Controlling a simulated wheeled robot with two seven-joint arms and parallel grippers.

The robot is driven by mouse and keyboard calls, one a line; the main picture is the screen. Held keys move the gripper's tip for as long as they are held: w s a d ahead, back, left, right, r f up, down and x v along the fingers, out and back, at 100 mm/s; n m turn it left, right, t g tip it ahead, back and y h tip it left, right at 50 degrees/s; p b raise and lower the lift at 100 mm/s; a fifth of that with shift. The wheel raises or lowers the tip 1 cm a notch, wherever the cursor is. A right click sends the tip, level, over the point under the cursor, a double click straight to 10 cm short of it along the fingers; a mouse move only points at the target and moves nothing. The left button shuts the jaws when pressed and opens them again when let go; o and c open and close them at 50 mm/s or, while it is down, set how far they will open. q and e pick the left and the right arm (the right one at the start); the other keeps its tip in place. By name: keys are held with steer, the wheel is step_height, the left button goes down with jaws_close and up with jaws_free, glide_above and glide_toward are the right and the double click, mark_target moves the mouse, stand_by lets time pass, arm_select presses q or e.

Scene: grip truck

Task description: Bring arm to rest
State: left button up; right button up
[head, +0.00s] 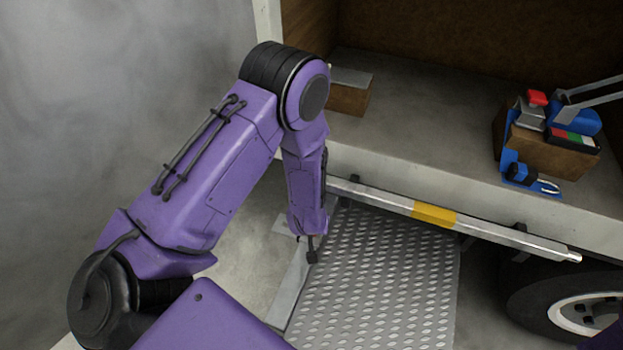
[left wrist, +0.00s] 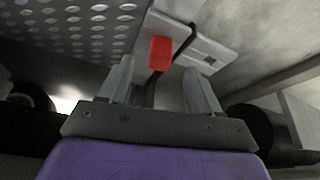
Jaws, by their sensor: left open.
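My purple left arm (head: 215,165) rises from the lower left of the head view, bends at a high elbow and hangs down in front of the truck's edge. Its hand end is low over the ramp's left side, and its fingers are hard to make out there. In the left wrist view my left gripper (left wrist: 160,76) is open, its two grey fingers spread apart. A red block (left wrist: 160,52) with a dark strip behind it shows between and beyond the fingers; I cannot tell whether it touches them. My right gripper is out of view.
The truck bed (head: 430,120) spans the back, with a metal bar (head: 380,198) along its edge. A textured ramp (head: 375,280) lies below. A box of tools (head: 550,152) sits on the bed at right, a small block (head: 348,98) at left. A wheel (head: 585,312) is lower right.

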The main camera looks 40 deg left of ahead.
arm_select(q)
steer(key=v, duration=0.6)
steer(key=shift+p, duration=0.3)
steer(key=s+a+f, duration=0.2)
steer(key=s+f, duration=0.1)
steer(key=s, duration=0.6)
steer(key=s+a+f+n+y, duration=0.1)
steer(key=s+f, duration=0.3)
steer(key=s, duration=0.6)
steer(key=shift+s+a+f+g, duration=0.3)
steer(key=shift+a+g, duration=0.1)
steer(key=shift+a, duration=0.3)
